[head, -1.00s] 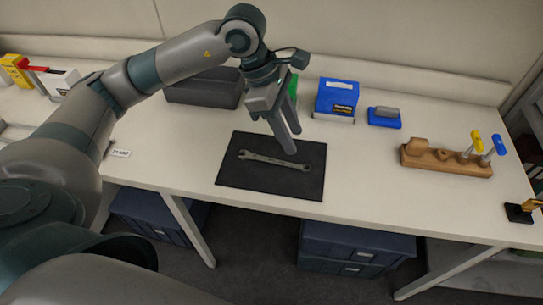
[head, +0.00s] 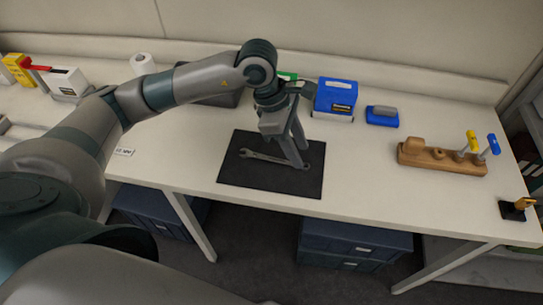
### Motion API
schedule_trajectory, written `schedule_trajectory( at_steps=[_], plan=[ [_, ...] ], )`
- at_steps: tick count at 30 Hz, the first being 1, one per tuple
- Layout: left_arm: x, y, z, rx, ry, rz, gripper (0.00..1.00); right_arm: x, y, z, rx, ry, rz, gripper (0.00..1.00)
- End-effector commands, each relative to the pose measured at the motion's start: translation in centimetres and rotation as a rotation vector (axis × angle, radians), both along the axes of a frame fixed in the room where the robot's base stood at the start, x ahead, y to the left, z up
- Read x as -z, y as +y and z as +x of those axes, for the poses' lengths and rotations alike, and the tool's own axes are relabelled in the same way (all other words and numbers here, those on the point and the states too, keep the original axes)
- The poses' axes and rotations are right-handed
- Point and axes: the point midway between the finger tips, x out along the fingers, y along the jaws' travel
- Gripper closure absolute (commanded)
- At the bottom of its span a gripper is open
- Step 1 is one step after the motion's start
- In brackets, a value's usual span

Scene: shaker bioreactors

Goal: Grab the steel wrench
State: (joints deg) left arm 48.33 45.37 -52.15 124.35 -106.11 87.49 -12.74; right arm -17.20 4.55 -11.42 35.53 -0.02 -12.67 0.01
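The steel wrench (head: 262,157) lies flat on a black mat (head: 239,177) on the white table. Its left open end shows clear, and its right part is partly behind my fingers. My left gripper (head: 303,157) points down over the right half of the wrench, with its fingertips close to the mat. The two fingers are apart, with a gap between them. I cannot tell whether they touch the wrench. My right gripper is not in view.
Behind the mat stand a blue box (head: 336,96) and a dark grey bin (head: 226,98). A blue block with a grey top (head: 382,115) and a wooden tool holder (head: 440,158) stand to the right. The table's front is clear.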

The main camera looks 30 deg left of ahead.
Motion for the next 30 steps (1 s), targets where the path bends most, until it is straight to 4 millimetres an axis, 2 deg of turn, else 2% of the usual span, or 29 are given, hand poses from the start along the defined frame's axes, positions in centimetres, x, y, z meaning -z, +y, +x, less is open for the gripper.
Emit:
schedule_trajectory(
  at_steps=[4, 10, 26, 30],
  plan=[
    [1.3, -0.7, 0.1, 0.000, 0.007, 0.000, 0.64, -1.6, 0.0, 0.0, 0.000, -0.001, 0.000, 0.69],
    [3.4, -1.4, 0.3, 0.000, 0.003, 0.000, 0.64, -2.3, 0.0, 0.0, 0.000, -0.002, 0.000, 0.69],
    [3.7, -1.5, 0.4, 0.000, 0.001, 0.000, 0.64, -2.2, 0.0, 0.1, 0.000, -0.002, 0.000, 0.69],
    [3.7, -1.5, 0.4, 0.000, 0.001, 0.000, 0.97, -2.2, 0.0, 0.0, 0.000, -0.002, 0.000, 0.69]
  ],
)
